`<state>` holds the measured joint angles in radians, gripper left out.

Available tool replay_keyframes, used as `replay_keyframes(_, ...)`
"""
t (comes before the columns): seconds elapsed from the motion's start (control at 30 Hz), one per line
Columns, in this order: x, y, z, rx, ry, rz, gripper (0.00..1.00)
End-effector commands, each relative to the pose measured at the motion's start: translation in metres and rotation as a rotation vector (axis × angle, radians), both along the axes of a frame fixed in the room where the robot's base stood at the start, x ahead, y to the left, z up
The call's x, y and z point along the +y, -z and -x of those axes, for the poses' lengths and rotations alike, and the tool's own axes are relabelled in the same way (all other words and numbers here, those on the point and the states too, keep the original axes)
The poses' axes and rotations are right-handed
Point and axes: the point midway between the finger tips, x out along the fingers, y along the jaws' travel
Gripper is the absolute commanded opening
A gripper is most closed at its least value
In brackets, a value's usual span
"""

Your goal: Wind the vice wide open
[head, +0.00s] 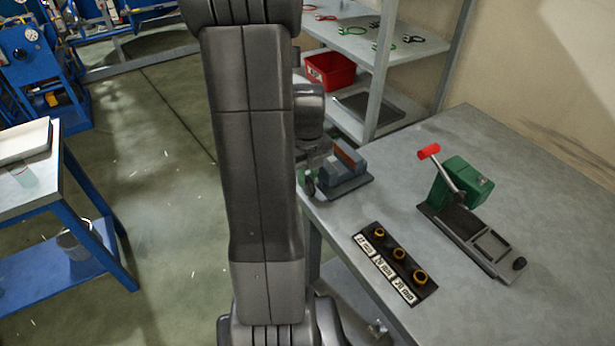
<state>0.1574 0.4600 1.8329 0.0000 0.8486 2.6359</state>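The vice (343,170) is a small grey-blue bench vice with a reddish-brown block showing at its top. I cannot tell how far apart the jaws are. My gripper (318,152) is at the vice's left end, mostly hidden behind my own arm link. Its fingers are too small and covered to tell whether they are open or touching the handle.
On the workbench (455,300), a black rack (391,263) with brass fittings and labels lies right of the vice. A green press with a red-tipped lever (458,180) stands further right. A shelf unit with a red bin (331,70) is behind. A blue-framed table (85,200) is left.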

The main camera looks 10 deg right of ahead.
Motion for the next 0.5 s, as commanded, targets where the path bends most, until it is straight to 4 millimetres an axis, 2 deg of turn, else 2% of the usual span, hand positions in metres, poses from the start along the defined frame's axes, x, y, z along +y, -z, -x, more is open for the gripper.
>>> replay_keyframes(0.13, 0.0001, 0.0090, 0.0006, 0.002, 0.000, 0.000, 0.24)
replay_keyframes(0.4, 0.0000, 0.0102, 0.0002, 0.000, 0.000, 0.000, 0.24)
replay_keyframes(0.43, 0.0000, 0.0101, 0.0002, 0.000, 0.000, 0.000, 0.22)
replay_keyframes(0.5, 0.0000, 0.0101, 0.0002, 0.000, 0.000, 0.000, 0.08)
